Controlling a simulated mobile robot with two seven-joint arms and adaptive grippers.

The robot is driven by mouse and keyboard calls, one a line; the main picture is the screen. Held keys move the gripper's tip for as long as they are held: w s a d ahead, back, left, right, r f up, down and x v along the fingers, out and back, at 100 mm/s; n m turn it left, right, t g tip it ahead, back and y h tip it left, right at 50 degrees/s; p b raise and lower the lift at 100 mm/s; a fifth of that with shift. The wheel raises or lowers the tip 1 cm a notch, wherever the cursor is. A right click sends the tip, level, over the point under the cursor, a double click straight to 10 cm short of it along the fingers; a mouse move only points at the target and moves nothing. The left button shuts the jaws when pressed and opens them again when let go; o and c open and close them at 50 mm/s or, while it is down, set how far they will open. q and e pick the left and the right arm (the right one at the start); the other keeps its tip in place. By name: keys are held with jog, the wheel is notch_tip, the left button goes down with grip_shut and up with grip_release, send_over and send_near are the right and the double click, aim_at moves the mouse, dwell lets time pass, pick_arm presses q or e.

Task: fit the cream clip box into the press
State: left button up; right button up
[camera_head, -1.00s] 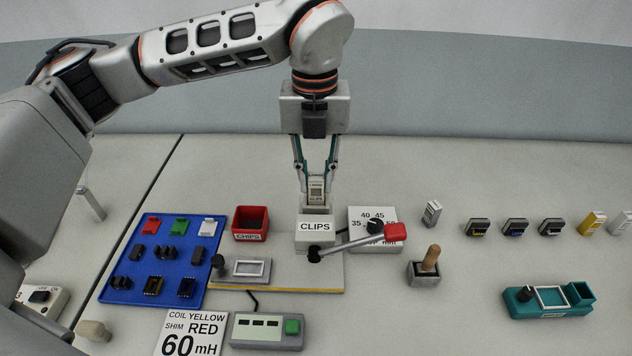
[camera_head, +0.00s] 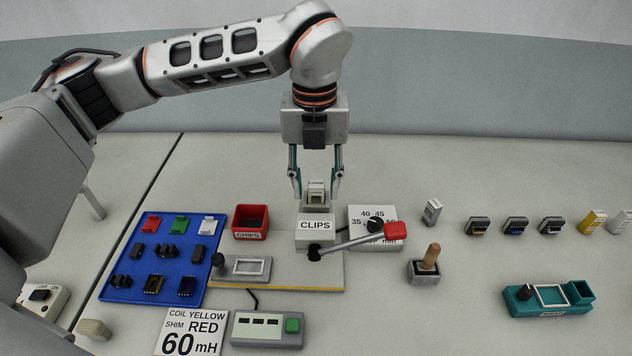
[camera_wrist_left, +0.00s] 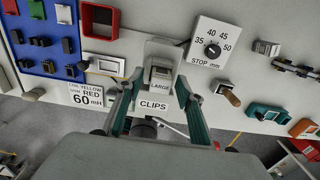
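The cream clip box (camera_head: 316,188), labelled LARGE, sits upright in the top of the grey press marked CLIPS (camera_head: 316,235). Its lower part is hidden inside the press, so how deep it sits cannot be told. It also shows in the left wrist view (camera_wrist_left: 160,77). My left gripper (camera_head: 316,196) is open, with one finger on each side of the box and a gap to both. The gripper fingers (camera_wrist_left: 158,105) also stand apart in the left wrist view. The press lever with its red handle (camera_head: 395,230) points right. My right gripper is not in view.
A STOP dial box (camera_head: 360,215) stands right of the press, and a red chips bin (camera_head: 250,222) stands left.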

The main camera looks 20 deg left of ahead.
aim_at(315, 183)
pick_arm(q)
notch_tip(315, 183, up, 12)
jog(key=b, duration=0.1)
dwell(0.4)
dwell(0.3)
